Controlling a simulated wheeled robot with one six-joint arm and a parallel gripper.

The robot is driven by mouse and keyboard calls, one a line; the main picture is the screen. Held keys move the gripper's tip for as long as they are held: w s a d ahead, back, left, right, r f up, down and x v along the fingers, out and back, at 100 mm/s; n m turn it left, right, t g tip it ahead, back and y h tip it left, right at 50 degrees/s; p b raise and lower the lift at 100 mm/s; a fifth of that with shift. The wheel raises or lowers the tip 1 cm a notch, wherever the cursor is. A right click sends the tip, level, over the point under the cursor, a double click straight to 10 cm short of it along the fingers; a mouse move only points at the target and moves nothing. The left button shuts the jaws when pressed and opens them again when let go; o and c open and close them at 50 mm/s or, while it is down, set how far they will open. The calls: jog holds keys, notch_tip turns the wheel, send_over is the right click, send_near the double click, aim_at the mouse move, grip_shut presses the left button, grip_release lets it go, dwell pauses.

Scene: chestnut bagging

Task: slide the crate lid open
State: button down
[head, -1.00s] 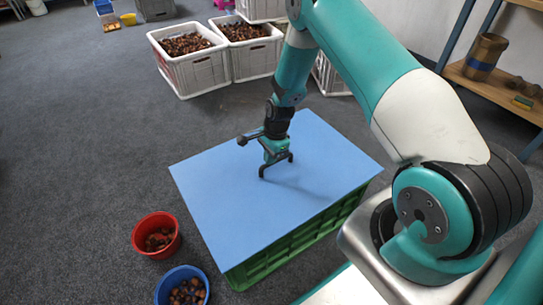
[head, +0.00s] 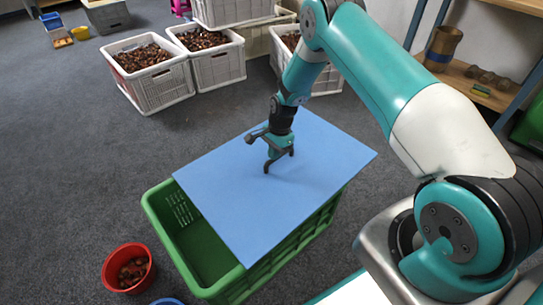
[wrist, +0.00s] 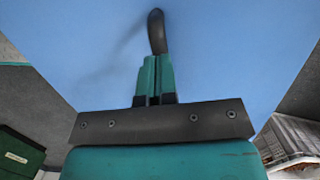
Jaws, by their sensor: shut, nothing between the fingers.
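The lid is a flat blue panel (head: 245,205) lying across the green crate (head: 188,278). It covers the far part of the crate and sticks out past the back. At the near left end the crate is open, showing its green inner wall and floor, with nothing seen in that part. My gripper (head: 268,168) points down at the middle of the lid, its fingers shut and empty, the tip at or very near the surface. In the wrist view the lid (wrist: 235,50) fills most of the picture under my dark finger (wrist: 157,30); contact cannot be told for certain.
A red bucket (head: 128,268) with chestnuts stands left of the crate. A blue bucket (head: 167,301) is cut off at the bottom edge. White crates of chestnuts (head: 150,85) stand behind. A wooden shelf (head: 500,95) is at right. Grey floor is free at left.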

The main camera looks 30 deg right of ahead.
send_over(300, 153)
jog(key=shift+f+b, duration=0.4)
jog(key=shift+f, duration=0.15)
jog(key=shift+a+r+p, duration=0.15)
jog(key=shift+r+p, duration=0.6)
jog(key=shift+w+d, duration=0.2)
jog(key=shift+d, duration=0.05)
jog(key=w+d, duration=0.1)
jog(key=d, duration=0.2)
jog(key=w+d, duration=0.1)
jog(key=d, duration=0.3)
jog(key=w+d, duration=0.1)
jog(key=d, duration=0.3)
jog(key=shift+d+r, duration=0.2)
